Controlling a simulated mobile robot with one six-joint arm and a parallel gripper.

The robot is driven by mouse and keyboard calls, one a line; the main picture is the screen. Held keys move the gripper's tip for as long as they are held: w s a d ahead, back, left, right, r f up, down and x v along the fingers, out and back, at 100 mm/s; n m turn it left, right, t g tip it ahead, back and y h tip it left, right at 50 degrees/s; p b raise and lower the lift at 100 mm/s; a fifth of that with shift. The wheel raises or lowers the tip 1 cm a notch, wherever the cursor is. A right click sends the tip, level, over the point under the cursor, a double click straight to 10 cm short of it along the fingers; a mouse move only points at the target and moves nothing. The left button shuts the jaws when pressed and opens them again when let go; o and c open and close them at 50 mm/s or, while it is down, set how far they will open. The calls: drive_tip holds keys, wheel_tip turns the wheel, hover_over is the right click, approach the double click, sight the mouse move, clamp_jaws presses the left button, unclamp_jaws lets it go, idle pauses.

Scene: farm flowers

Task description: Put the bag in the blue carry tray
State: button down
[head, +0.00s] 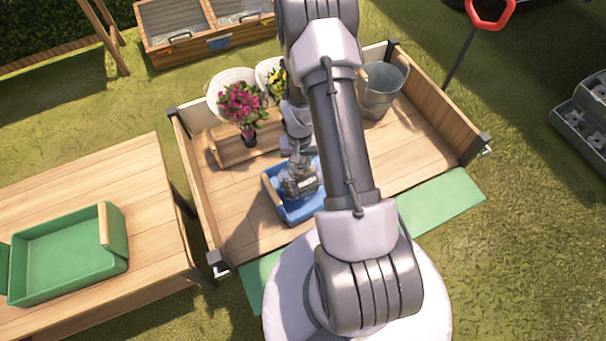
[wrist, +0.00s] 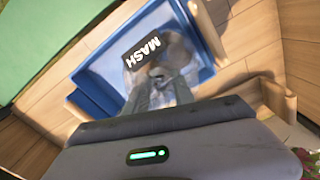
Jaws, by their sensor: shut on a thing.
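The blue carry tray (head: 301,216) stands on the wooden cart bed, partly hidden behind my arm. In the wrist view, the tray's blue walls (wrist: 203,32) surround the bag. My gripper (head: 299,160) points down over the tray and is shut on the top of the bag, with its fingers also showing in the wrist view (wrist: 160,85). The bag is within the tray's outline; I cannot tell whether it touches the floor of the tray.
Pink flowers (head: 242,104) and yellow flowers (head: 276,82) stand with a wooden carrier (head: 232,152) behind the tray. A metal bucket (head: 383,90) is in the cart's far right corner. A green tray (head: 68,257) sits on the left table (head: 130,172). Bare cart boards lie left of the blue tray.

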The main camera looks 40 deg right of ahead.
sight(300, 171)
drive_tip(key=shift+f+b, duration=0.7)
drive_tip(key=shift+f, duration=1.45)
drive_tip(key=c, duration=1.1)
unclamp_jaws()
drive_tip(key=shift+o, duration=0.2)
